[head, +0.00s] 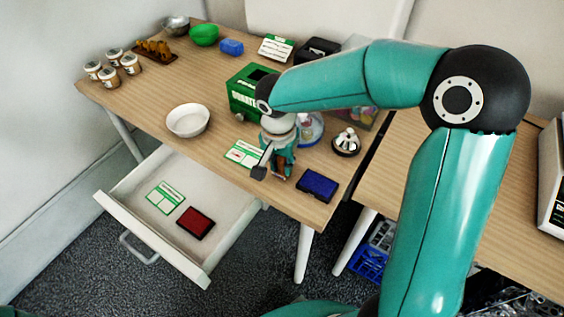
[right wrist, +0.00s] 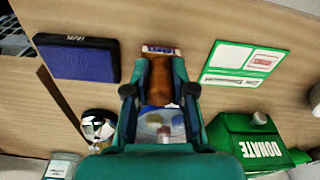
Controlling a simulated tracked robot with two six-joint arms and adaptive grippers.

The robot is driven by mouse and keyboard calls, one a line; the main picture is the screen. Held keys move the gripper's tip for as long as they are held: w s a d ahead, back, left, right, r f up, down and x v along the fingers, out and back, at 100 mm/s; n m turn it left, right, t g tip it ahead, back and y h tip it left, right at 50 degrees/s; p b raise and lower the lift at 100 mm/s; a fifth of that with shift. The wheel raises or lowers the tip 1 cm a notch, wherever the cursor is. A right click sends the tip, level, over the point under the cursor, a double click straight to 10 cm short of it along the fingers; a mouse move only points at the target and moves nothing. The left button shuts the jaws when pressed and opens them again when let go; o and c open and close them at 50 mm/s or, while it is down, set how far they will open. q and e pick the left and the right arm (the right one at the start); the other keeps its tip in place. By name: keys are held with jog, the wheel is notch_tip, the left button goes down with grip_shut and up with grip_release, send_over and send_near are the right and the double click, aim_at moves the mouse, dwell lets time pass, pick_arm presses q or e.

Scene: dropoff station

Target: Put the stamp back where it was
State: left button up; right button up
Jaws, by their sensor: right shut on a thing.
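My right gripper (head: 273,166) points down over the front part of the wooden table, between the blue ink pad (head: 317,184) and a green-and-white card (head: 244,153). In the right wrist view its fingers (right wrist: 159,92) are shut on the brown wooden handle of the stamp (right wrist: 161,78). I cannot tell whether the base touches the table. The wrist view also shows the blue pad (right wrist: 77,60) on the left and the card (right wrist: 240,63) on the right. My left gripper is not in view.
The open white drawer (head: 118,206) holds a red ink pad (head: 195,223) and another card (head: 165,197). Jars (head: 112,67) stand at the far left.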

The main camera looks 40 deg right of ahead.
jog(key=shift+f, duration=0.15)
jog(key=o, duration=0.9)
jog(key=shift+r, duration=0.2)
jog(key=shift+r, duration=0.2)
notch_tip(320, 180, up, 12)
jog(key=a+p, duration=0.1)
jog(key=p, duration=0.1)
jog(key=shift+s+f, duration=0.2)
jog(key=shift+s, duration=0.2)
jog(key=shift+a, duration=0.1)
